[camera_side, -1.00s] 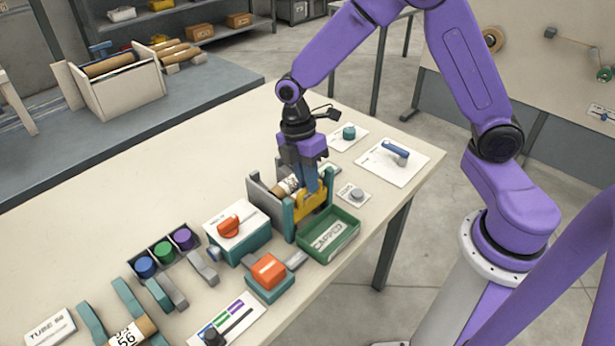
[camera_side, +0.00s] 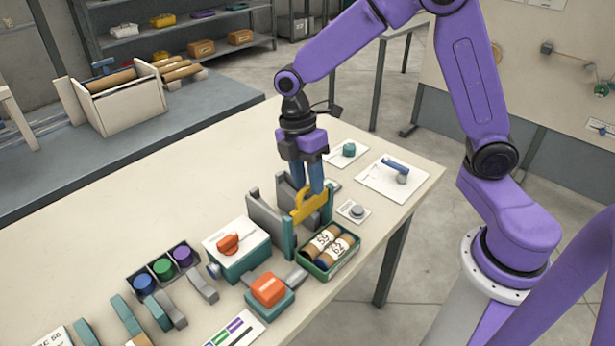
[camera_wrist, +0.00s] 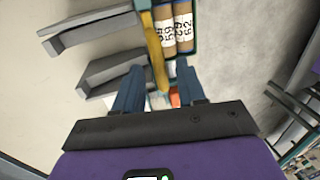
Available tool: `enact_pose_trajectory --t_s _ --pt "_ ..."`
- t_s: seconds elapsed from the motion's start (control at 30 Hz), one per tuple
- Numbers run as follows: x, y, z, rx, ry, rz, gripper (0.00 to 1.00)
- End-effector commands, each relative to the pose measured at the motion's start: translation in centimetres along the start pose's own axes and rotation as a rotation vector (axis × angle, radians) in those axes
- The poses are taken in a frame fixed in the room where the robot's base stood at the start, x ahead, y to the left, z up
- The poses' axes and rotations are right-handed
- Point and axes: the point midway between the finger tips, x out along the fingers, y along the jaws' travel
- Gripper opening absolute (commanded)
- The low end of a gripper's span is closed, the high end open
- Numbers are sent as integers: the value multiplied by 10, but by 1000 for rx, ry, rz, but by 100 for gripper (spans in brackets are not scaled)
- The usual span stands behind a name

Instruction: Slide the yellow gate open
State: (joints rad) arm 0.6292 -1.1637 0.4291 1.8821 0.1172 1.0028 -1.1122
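The yellow gate (camera_side: 311,207) with its arched handle stands upright between two teal posts, at the open end of a grey chute (camera_side: 266,222). It sits high, near the post tops. My gripper (camera_side: 309,190) points down at the handle. In the wrist view, the blue fingers (camera_wrist: 158,85) are spread apart, with the yellow gate (camera_wrist: 153,48) edge-on between them and space visible on both sides. Two brown tubes with white labels (camera_side: 327,245) lie side by side in the green tray (camera_side: 345,263) in front of the gate.
A teal box with an orange knob (camera_side: 235,250) stands left of the chute. An orange button block (camera_side: 268,290) is in front of it. A round grey knob on a card (camera_side: 355,211) lies to the right.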

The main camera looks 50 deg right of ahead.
Motion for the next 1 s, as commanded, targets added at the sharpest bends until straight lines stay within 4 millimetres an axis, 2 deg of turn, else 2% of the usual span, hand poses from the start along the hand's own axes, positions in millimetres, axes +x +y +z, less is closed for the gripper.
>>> enact_pose_trajectory --t_s 0.2,0.37,1.0 --pt "-3 0 0 0 0 0 40" --pt "-20 1 -1 -1 2 4 40" --pt "-149 0 0 1 2 4 40"
